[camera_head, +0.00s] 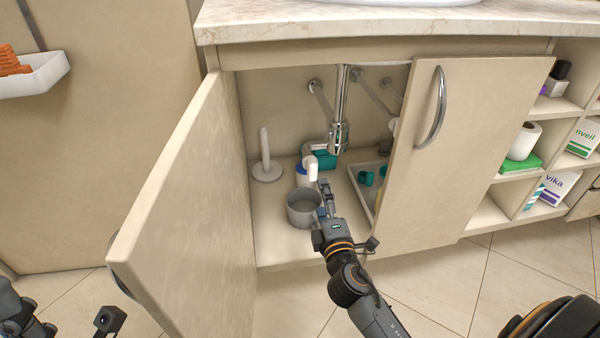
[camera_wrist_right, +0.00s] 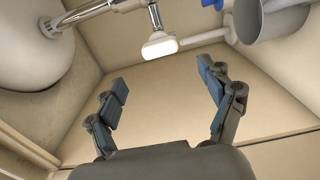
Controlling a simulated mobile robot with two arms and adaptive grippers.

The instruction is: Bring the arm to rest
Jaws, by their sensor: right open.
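My right gripper (camera_head: 325,198) reaches into the open vanity cabinet, just right of a grey pot (camera_head: 304,219) on the cabinet floor. In the right wrist view, its two blue-padded fingers (camera_wrist_right: 162,76) are spread apart with nothing between them. The grey pot (camera_wrist_right: 278,18) shows at the top right there, apart from the fingers. A white-topped, blue-bodied container (camera_head: 303,176) stands behind the pot, partly hidden. Part of my left arm (camera_head: 22,318) shows at the bottom left corner; its fingers cannot be made out.
The left door (camera_head: 190,215) stands open, and the right door (camera_head: 455,150) covers part of the opening. A white upright holder (camera_head: 266,165), a chrome drain pipe (camera_head: 338,135) and a white tray (camera_head: 362,194) are inside. The countertop (camera_head: 400,25) overhangs. Stocked shelves (camera_head: 515,190) stand right.

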